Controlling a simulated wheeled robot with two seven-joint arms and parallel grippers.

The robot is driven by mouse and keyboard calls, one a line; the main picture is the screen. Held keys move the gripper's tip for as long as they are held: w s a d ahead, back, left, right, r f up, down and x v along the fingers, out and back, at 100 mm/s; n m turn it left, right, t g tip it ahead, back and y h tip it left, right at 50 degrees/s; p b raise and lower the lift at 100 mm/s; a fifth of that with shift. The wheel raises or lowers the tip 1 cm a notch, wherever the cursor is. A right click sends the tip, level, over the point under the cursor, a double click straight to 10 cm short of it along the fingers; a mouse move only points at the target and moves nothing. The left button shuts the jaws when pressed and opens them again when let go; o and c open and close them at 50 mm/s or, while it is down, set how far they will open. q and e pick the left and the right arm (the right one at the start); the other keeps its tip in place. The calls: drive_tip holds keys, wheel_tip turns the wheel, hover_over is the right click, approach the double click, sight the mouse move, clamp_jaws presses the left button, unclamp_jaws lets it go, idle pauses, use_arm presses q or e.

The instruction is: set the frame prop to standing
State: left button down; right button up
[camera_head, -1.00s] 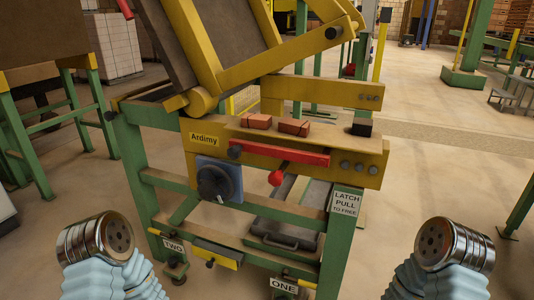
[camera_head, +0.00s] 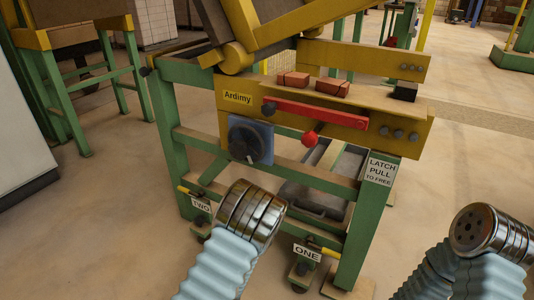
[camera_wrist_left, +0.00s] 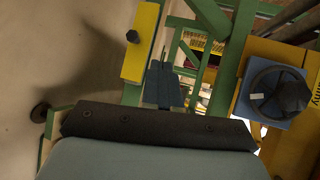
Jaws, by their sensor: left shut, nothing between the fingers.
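No part is labelled as the frame prop, and I cannot tell which one it is. The machine's tilted yellow frame (camera_head: 290,30) rises above the yellow front panel (camera_head: 235,98). In the left wrist view a yellow plate with a black knob (camera_wrist_left: 140,45) lies beyond the fingers. My left wrist covers that low area in the head view. My left gripper (camera_wrist_left: 165,85) is shut and empty, pointing toward the green framework, apart from the knob as far as I can see. My right arm's metal wrist is at the head view's lower right; its fingers do not show.
The panel carries a blue dial plate (camera_head: 263,140), a red bar (camera_head: 315,114) with a red knob, and reddish blocks (camera_head: 332,88). A latch sign (camera_head: 381,172) is on the right leg. Signs TWO (camera_head: 200,204) and ONE (camera_head: 307,254) sit low.

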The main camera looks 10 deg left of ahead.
use_arm(q)
drive_tip(key=d+r+m+t+h, duration=0.2)
drive_tip(key=d+r+m+t, duration=0.2)
drive_tip(key=r, duration=0.4)
drive_tip(key=d+r+m+t+h+b, duration=0.1)
drive_tip(key=d+r+m+t+h, duration=0.1)
drive_tip(key=r+m, duration=0.5)
drive_tip(key=d+r+m+t+h, duration=0.2)
drive_tip(key=d+r+m+t, duration=0.3)
drive_tip(key=r, duration=0.5)
drive_tip(key=shift+w+d+r+m+t+h, duration=0.15)
drive_tip(key=shift+d+r+m+t+h, duration=0.2)
drive_tip(key=shift+m+t, duration=0.25)
drive_tip(key=shift+r, duration=0.1)
drive_tip(key=s+a+r+p+x, duration=0.1)
drive_tip(key=p+x, duration=0.1)
drive_tip(key=x, duration=1)
drive_tip(key=shift+a+r, duration=0.25)
drive_tip(key=shift+r, duration=0.4)
drive_tip(key=shift+r, duration=0.1)
